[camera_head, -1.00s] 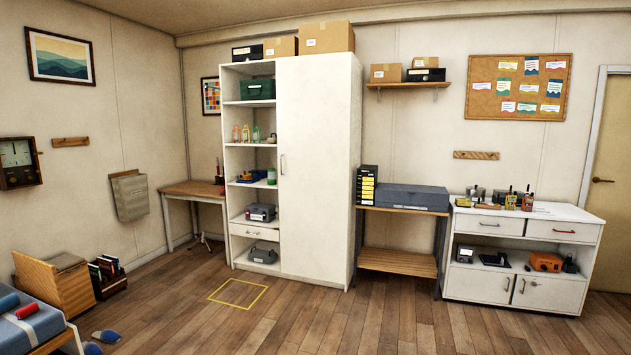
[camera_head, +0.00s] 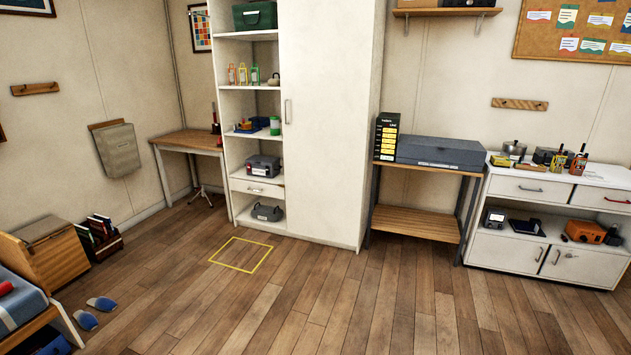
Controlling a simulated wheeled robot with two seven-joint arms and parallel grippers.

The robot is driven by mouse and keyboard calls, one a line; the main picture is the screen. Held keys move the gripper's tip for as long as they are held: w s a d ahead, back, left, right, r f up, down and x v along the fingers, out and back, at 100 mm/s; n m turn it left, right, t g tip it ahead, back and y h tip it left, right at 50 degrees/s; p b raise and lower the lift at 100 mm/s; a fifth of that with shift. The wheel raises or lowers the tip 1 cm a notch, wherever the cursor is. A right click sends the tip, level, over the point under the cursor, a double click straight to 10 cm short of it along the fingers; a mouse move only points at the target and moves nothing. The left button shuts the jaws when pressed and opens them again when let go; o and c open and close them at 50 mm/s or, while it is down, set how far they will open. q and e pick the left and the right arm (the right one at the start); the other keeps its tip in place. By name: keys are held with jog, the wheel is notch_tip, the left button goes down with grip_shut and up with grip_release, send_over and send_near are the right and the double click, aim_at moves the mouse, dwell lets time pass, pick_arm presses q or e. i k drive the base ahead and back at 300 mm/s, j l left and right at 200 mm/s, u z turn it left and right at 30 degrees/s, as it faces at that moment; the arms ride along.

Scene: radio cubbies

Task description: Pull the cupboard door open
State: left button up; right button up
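A tall white cupboard stands against the back wall, with its plain white door (camera_head: 328,120) shut on the right half. A slim vertical metal handle (camera_head: 288,111) sits at the door's left edge. The left half is open shelving (camera_head: 248,36) with a small drawer (camera_head: 257,188) low down. A low white cabinet (camera_head: 545,222) at the right also has two small doors, both shut. Neither of my grippers shows in the head view, so their state is hidden.
The wooden floor (camera_head: 330,310) before the cupboard is clear, with a yellow outlined square (camera_head: 241,255) on it. A bench with a grey case (camera_head: 440,151) stands right of the cupboard. A desk (camera_head: 188,142) stands left. Slippers (camera_head: 88,318) lie by the bed.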

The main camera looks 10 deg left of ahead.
aim_at(325, 46)
jog(key=i+u, duration=0.25)
jog(key=i, duration=1.65)
